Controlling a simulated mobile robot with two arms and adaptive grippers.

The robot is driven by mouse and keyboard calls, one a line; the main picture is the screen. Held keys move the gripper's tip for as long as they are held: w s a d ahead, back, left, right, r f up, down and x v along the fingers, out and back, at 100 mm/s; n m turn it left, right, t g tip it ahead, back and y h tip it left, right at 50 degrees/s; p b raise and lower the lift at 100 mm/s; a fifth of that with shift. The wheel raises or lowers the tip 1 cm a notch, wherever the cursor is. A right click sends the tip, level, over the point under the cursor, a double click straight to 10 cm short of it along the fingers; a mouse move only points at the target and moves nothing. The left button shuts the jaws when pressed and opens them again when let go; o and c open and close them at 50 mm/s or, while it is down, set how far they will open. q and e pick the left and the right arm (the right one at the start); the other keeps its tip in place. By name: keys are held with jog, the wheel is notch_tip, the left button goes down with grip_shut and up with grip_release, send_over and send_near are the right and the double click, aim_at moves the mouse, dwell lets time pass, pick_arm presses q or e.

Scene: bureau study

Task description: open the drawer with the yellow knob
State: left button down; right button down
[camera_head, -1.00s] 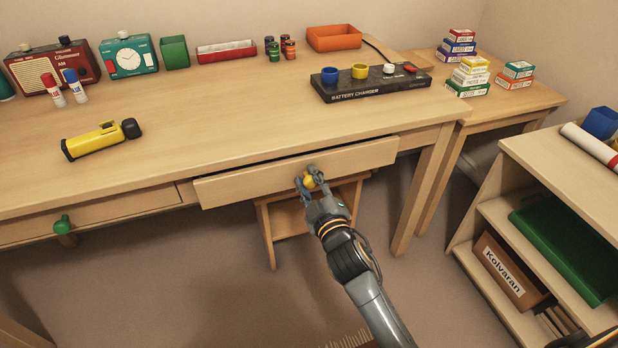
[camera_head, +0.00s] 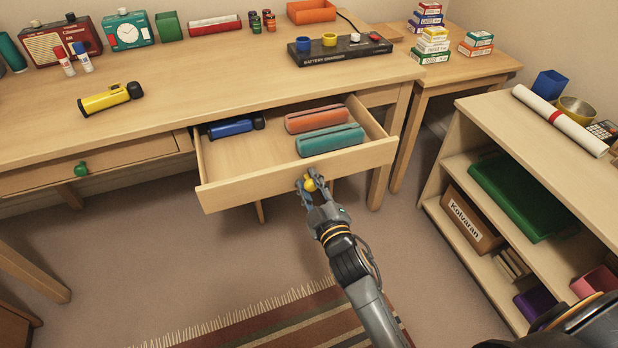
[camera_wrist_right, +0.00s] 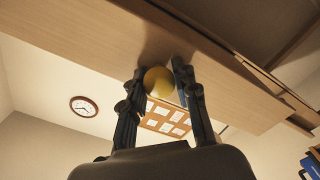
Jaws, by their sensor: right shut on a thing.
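The drawer (camera_head: 262,184) with the yellow knob stands well out from the desk (camera_head: 180,95). Inside it lie a blue flashlight (camera_head: 232,127), an orange case (camera_head: 316,119) and a teal case (camera_head: 329,140). My right gripper (camera_head: 311,188) is shut on the yellow knob (camera_head: 310,185) at the drawer's front. In the right wrist view the yellow knob (camera_wrist_right: 158,82) sits between the two fingers, against the drawer front (camera_wrist_right: 100,45). My left gripper is not in view.
Another drawer, with a green knob (camera_head: 81,169), is closed at the left. A shelf unit (camera_head: 490,115) stands at the right. A yellow flashlight (camera_head: 110,98) and a battery charger (camera_head: 340,48) lie on the desk. A striped rug (camera_head: 290,320) covers floor below.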

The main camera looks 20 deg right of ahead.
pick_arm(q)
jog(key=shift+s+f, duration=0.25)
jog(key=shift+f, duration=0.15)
pick_arm(e)
jog(key=shift+s, duration=0.4)
jog(key=c, duration=1)
grip_release()
jog(key=shift+s, duration=0.1)
jog(key=s, duration=1.1)
jog(key=shift+s+d, duration=0.2)
jog(key=shift+s, duration=0.2)
